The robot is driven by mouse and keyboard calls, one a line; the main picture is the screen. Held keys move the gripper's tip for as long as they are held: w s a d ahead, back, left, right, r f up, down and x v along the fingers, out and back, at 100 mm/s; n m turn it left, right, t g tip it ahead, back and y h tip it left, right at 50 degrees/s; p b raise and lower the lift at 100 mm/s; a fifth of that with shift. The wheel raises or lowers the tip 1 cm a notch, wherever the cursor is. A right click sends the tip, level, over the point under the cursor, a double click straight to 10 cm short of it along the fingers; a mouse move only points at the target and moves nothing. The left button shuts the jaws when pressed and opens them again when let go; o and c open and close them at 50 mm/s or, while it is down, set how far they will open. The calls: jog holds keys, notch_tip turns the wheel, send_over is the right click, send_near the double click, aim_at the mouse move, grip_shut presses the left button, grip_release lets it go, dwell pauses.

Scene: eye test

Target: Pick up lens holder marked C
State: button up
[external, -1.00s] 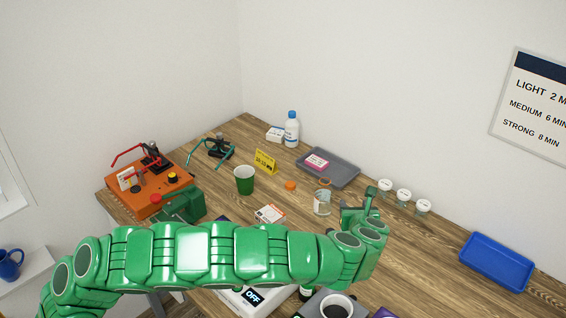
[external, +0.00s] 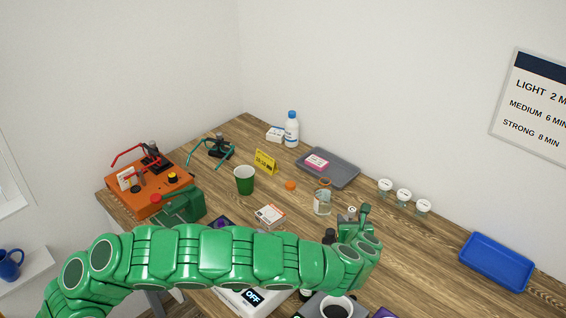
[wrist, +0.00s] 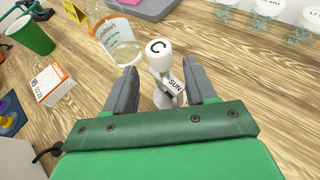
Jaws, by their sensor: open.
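The lens holder marked C (wrist: 159,53) stands in the middle of the wrist view, with a white round top bearing a black C and a small label reading "SUN" on its lower part. In the external view its small white top (external: 352,210) shows just left of my gripper (external: 363,212). In the wrist view my gripper (wrist: 160,78) is open, with one grey finger on each side of the holder. Nothing is clamped. I cannot tell whether either finger touches it. The holder's foot is partly hidden by the fingers and the green palm edge.
A glass beaker (wrist: 117,42) with a label stands close left of the holder. A white-and-orange box (wrist: 53,84) and a green cup (wrist: 31,37) are farther left. Several white-lidded jars (external: 403,195) line the back right. A blue tray (external: 497,262) lies right; wood between is clear.

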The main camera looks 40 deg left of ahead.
aim_at(351, 218)
jog(key=x, duration=0.4)
jog(key=shift+w+r, duration=0.1)
jog(key=shift+w, duration=0.15)
grip_shut()
